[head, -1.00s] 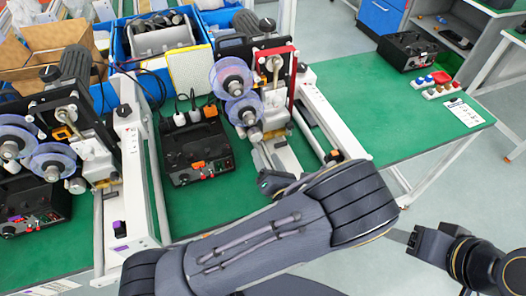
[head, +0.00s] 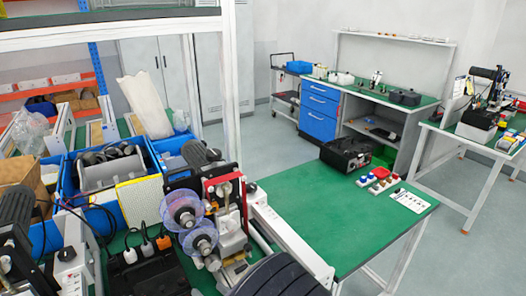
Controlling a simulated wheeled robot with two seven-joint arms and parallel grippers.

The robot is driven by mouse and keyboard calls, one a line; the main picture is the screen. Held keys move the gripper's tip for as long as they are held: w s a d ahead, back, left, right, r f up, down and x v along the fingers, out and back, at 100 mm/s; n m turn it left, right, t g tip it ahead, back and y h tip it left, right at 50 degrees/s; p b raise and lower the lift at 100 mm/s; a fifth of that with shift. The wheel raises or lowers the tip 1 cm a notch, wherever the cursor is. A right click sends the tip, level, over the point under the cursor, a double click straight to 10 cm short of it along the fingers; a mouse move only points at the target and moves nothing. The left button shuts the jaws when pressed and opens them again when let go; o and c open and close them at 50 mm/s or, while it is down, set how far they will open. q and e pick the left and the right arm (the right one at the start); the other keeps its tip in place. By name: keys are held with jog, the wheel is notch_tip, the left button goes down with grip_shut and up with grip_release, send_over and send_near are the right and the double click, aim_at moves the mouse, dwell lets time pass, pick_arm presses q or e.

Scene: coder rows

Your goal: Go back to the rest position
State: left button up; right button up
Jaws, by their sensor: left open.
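The dark ribbed link of my arm (head: 280,278) fills the bottom centre of the head view. Only a small dark part of my left gripper (head: 226,285) shows beside it at the bottom edge, near the foot of the coder machine (head: 232,235). That gripper is open; its fingers are mostly hidden, and I see nothing held. The coder, with two clear purple-tinted reels (head: 184,211) and a red bracket, stands on the green table (head: 315,205). My right gripper is not in view.
A black case (head: 346,153) and red, blue and white buttons (head: 380,180) stand at the table's far right end. Blue bins (head: 165,150) stand behind the coder. A white frame post (head: 231,80) rises behind. Another coder is cut off at left.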

pick_arm(q)
jog(key=s+a+r+n+g+h, duration=0.3)
jog(key=s+a+n+g+h, duration=0.65)
jog(key=n, duration=0.95)
jog(key=s+d+r+n+t+h, duration=0.3)
jog(key=s+r+n+h, duration=0.3)
jog(key=s+r+n, duration=0.4)
jog(key=shift+r+n+t, duration=0.25)
jog(key=shift+n+t, duration=0.2)
jog(key=shift+n, duration=2.05)
